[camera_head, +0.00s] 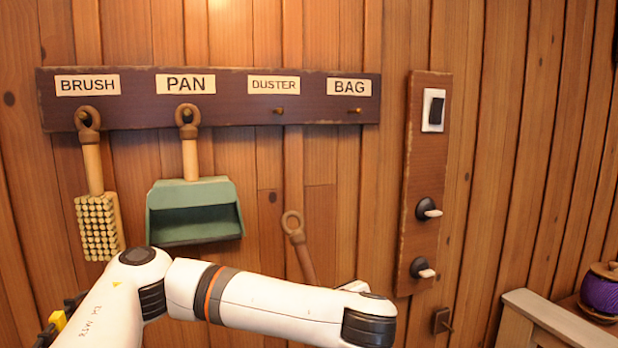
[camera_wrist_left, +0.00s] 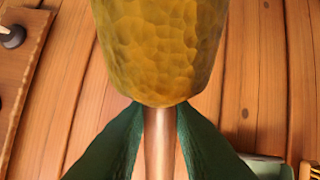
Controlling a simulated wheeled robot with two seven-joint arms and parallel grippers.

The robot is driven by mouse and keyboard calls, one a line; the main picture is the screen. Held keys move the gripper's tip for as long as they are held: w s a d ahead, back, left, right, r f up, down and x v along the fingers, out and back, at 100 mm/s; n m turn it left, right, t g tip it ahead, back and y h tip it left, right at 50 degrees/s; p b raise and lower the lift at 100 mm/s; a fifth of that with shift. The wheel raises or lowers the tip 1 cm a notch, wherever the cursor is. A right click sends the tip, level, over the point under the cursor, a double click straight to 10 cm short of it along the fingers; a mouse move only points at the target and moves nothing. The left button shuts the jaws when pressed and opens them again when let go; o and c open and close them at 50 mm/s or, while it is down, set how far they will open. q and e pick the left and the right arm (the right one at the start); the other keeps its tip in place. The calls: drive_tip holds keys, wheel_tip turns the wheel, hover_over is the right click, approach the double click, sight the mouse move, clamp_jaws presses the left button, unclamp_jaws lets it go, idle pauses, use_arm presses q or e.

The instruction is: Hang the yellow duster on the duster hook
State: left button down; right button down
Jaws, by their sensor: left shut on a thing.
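The duster's brown ring (camera_head: 292,222) and part of its handle (camera_head: 303,262) show in the head view, below the duster hook (camera_head: 279,110) and apart from it. The handle leans slightly, and my left arm hides its lower part. In the left wrist view the duster's dimpled yellow head (camera_wrist_left: 160,50) fills the top middle. My left gripper (camera_wrist_left: 160,135) has its green fingers on both sides of the duster's handle, shut on it close to the head. In the head view this gripper is hidden behind my arm. The hook, under the DUSTER label, is empty.
A brush (camera_head: 97,205) and a green pan (camera_head: 195,215) hang on the rack (camera_head: 230,115) to the left. The bag hook (camera_head: 356,110) is empty. A panel with a switch and knobs (camera_head: 423,180) stands out at right. Purple thread (camera_head: 601,293) sits at far right.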

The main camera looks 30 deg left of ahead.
use_arm(q)
drive_tip(key=r+m+t+p, duration=0.1)
drive_tip(key=r, duration=0.2)
drive_tip(key=w+a+r+t+p, duration=0.1)
drive_tip(key=r, duration=0.2)
drive_tip(key=r+m+t+h, duration=0.1)
drive_tip(key=r+t, duration=0.1)
drive_tip(key=r, duration=0.1)
drive_tip(key=shift+w+a+m+p, duration=0.2)
drive_tip(key=shift+a+m+p, duration=0.1)
drive_tip(key=shift+a+p, duration=0.1)
wheel_tip(320, 180, up, 11)
drive_tip(key=a+t+p, duration=0.1)
drive_tip(key=t+p, duration=0.2)
drive_tip(key=w+a+f, duration=0.1)
drive_tip(key=w+a, duration=0.6)
drive_tip(key=a, duration=0.1)
drive_tip(key=shift+f+y+b, duration=0.3)
drive_tip(key=shift+f+y, duration=0.05)
drive_tip(key=shift+y, duration=0.05)
drive_tip(key=c, duration=1.2)
unclamp_jaws()
drive_tip(key=shift+s, duration=0.1)
drive_tip(key=shift+d, duration=0.1)
drive_tip(key=shift+f, duration=0.1)
